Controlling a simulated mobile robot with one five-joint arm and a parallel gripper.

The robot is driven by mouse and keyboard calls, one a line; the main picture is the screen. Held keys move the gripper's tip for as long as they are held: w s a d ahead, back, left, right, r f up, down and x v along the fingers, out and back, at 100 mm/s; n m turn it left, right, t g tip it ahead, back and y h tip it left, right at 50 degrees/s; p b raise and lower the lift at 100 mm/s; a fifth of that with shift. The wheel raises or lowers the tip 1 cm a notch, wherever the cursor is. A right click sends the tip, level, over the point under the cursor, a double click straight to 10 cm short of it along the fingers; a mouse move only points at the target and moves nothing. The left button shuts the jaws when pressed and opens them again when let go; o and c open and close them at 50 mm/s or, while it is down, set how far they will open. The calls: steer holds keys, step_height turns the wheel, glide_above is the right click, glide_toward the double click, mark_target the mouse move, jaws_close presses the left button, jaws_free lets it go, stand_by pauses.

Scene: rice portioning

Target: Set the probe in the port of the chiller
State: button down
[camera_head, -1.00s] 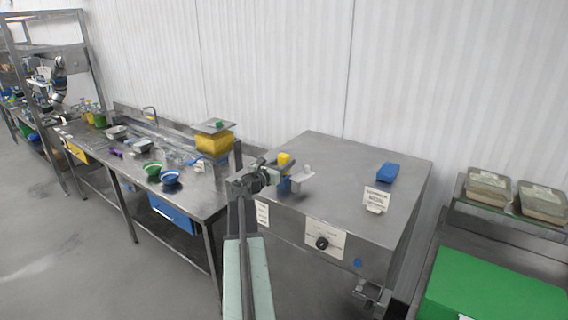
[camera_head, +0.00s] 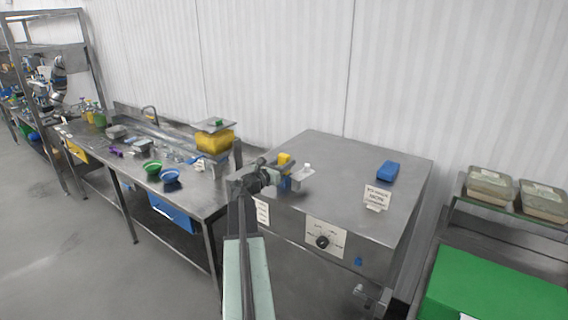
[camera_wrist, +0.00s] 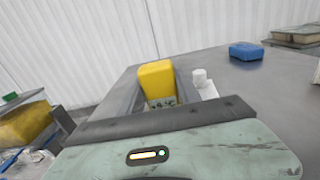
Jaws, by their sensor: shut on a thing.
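The chiller (camera_head: 345,165) is the steel box with a flat top, right of centre in the head view. My gripper (camera_head: 285,172) is at its near left top edge. It is shut on a yellow block-shaped piece, which I take to be the probe (camera_head: 285,158); the probe also shows between the two grey fingers in the wrist view (camera_wrist: 156,80). Its lower end is hidden by the gripper. A white cap (camera_wrist: 200,77) on a light plate is just right of the fingers. I cannot make out the port clearly.
A blue block (camera_head: 388,171) and a small sign (camera_head: 377,198) are on the chiller top. A dial (camera_head: 322,241) is on its front. A steel counter (camera_head: 205,190) with bowls and a yellow tub (camera_head: 215,142) is at left. A green surface (camera_head: 490,285) is at right.

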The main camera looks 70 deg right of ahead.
steer(key=shift+f, duration=0.25)
stand_by(0.3)
steer(key=shift+c, duration=1.4)
jaws_free()
steer(key=shift+r, duration=0.1)
step_height(320, 180, up, 8)
steer(key=p, duration=0.8)
